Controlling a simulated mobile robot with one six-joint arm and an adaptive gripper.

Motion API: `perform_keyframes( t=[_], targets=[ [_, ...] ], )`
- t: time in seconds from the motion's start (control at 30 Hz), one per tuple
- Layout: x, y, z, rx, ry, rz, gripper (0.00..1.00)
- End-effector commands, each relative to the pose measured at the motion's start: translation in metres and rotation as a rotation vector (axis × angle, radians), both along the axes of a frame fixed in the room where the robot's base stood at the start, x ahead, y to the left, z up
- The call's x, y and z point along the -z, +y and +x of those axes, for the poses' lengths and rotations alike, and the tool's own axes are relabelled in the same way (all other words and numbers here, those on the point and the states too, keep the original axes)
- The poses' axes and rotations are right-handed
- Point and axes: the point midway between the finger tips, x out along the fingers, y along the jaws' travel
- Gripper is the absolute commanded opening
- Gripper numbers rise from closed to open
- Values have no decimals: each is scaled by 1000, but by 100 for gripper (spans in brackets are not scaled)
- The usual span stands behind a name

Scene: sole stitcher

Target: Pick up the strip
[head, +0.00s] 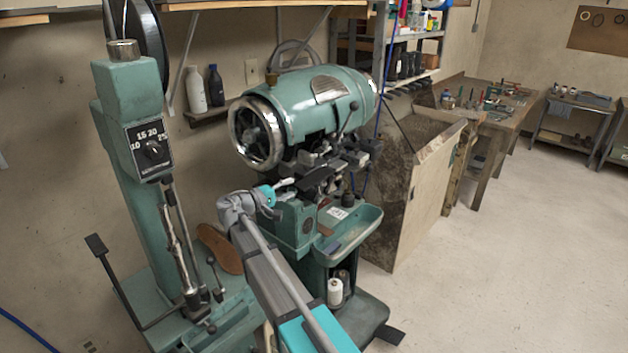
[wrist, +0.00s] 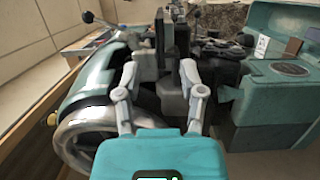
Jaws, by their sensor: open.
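My gripper (head: 287,184) is in front of the green stitching machine (head: 320,100), below its drum and close to the dark working parts. In the wrist view my gripper (wrist: 167,72) is open, with its two fingers apart. Dark upright parts show at and beyond the fingertips; I cannot tell whether the fingers touch them. No strip is certain. A small flat brown piece (head: 324,230) lies by the machine's green tray, and it also shows at the upper right of the wrist view (wrist: 293,46). It is away from the fingers.
A green column with a dial (head: 150,150) stands at the left. The machine's tray (head: 365,219) juts out at the right of my arm. A wooden panel box (head: 430,190) stands behind it. Clear floor (head: 500,270) lies to the right.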

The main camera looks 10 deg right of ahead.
Motion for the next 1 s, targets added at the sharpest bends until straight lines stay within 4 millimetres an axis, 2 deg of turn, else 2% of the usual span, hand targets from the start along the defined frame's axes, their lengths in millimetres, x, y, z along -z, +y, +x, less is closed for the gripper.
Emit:
perform_keyframes(
  t=[0.47,0.8,1.0],
  targets=[
    [0,-5,2,0,0,0,51],
    [2,-37,14,1,0,0,51],
    [1,-48,19,-1,0,0,51]
  ],
)
